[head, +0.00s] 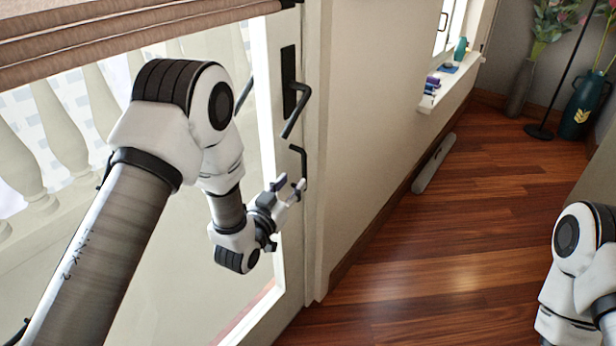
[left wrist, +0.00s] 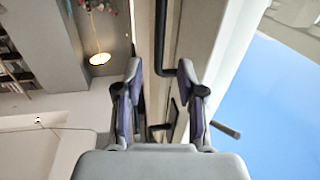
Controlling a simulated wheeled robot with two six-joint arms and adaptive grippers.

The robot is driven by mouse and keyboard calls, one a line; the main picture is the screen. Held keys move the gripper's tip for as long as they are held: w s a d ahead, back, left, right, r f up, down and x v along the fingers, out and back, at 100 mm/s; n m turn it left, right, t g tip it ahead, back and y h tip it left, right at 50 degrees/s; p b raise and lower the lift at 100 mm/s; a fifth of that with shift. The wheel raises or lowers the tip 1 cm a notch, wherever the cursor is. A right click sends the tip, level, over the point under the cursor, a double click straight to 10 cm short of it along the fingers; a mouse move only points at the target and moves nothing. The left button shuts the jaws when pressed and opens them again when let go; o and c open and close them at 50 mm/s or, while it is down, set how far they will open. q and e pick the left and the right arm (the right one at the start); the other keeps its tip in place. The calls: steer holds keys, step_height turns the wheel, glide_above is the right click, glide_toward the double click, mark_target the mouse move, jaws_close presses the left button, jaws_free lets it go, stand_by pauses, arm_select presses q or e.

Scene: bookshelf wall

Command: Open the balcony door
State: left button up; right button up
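The balcony door (head: 265,90) is at the left in the head view, a pale frame around glass, and it looks shut. A black lever handle (head: 296,112) sticks out from a dark plate on its edge. A second black bent handle (head: 304,165) is lower, just beyond my left gripper (head: 290,185). My left gripper is open and empty, its fingertips close to the lower handle; I cannot tell if they touch. In the left wrist view a black bent bar (left wrist: 163,40) shows ahead between and beyond the spread fingers. My right gripper is out of the head view.
A rolled brown blind (head: 130,25) hangs over the glass, with a balustrade (head: 60,130) outside. The wall (head: 365,130) continues right of the door to a window sill (head: 448,85) with small items. A grey bar (head: 433,163) lies along the wall. The wooden floor (head: 450,240) is clear.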

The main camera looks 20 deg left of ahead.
mark_target(303, 170)
arm_select(q)
steer(key=w, duration=0.5)
steer(key=w+d, duration=0.1)
steer(key=w, duration=0.1)
steer(key=shift+w+d, duration=0.1)
steer(key=shift+w, duration=0.3)
jaws_close()
